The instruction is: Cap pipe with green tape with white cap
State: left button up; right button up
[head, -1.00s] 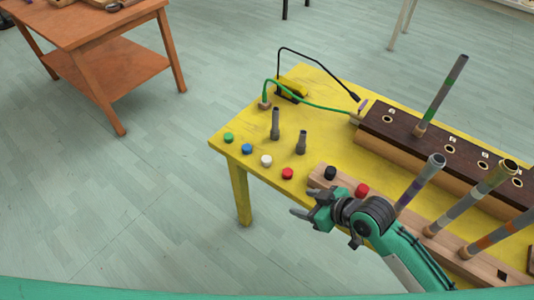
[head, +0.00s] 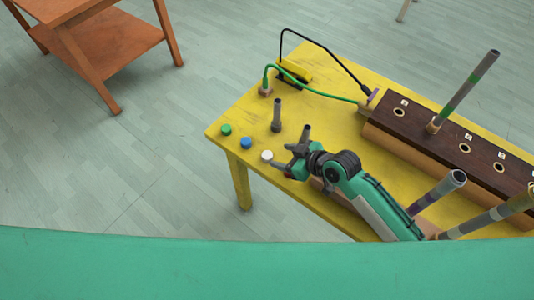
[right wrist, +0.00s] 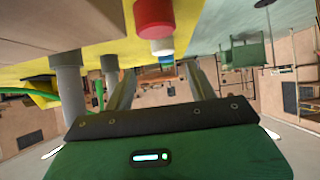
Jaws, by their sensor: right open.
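The grey pipe with green tape (head: 463,92) stands upright in a hole of the dark wooden box on the yellow table. The white cap (head: 267,155) sits near the table's front edge. My right gripper (head: 278,158) is open and empty, right beside the white cap in the head view. In the right wrist view the white cap (right wrist: 162,47) lies ahead of the gripper, between the red cap (right wrist: 155,16) and the blue cap (right wrist: 166,60). The open jaws (right wrist: 161,70) point along this row of caps. My left gripper is not in view.
Green (head: 226,130) and blue (head: 246,143) caps lie left of the white one. Two short grey posts (head: 277,115) stand behind the caps. Other taped pipes (head: 440,195) stand at the right. The dark box (head: 415,130) has several numbered holes.

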aim_at(269, 156)
jog(key=shift+x, duration=0.85)
jog(key=x, duration=0.1)
jog(key=p+x, duration=0.1)
jog(key=x, duration=0.1)
jog(key=shift+s+a+f, duration=0.25)
jog(key=shift+f, duration=0.1)
jog(key=shift+w+a+f, duration=0.25)
jog(key=shift+a+f, duration=0.05)
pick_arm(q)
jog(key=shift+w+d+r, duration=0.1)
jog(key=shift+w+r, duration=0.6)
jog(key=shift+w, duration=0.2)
pick_arm(e)
jog(key=c, duration=1)
